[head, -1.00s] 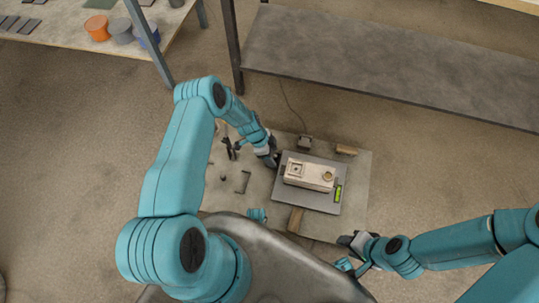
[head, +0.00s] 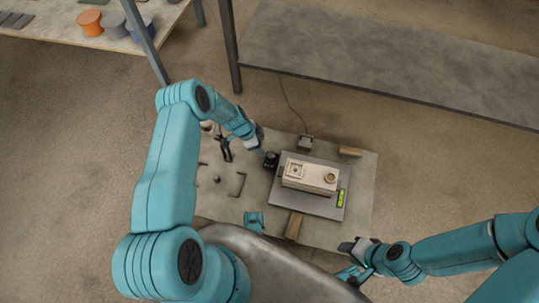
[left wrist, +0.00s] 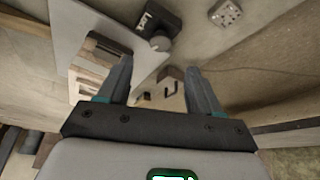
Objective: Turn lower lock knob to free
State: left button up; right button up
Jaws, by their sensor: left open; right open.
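A small black unit (left wrist: 150,22) with white lettering and a grey round knob (left wrist: 160,43) shows at the top of the left wrist view. The knob lies beyond the fingertips, apart from them; its exact setting is too small to read. In the head view a dark unit (head: 270,160) sits at the left edge of the grey plate (head: 322,208). My right gripper (head: 350,262) is open and empty near the table's front right edge.
A beige block-shaped mould (head: 310,179) stands on the plate, beside a green level (head: 341,198). Wooden blocks (head: 350,151) lie behind and in front (head: 293,225). A corded box (head: 305,142) stands at the back.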

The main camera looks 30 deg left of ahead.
pick_arm(q)
jog(key=b+x, duration=0.3)
jog(key=x, duration=0.6)
jog(key=shift+d+f, duration=0.1)
jog(key=shift+f, duration=0.05)
jog(key=shift+c, duration=0.3)
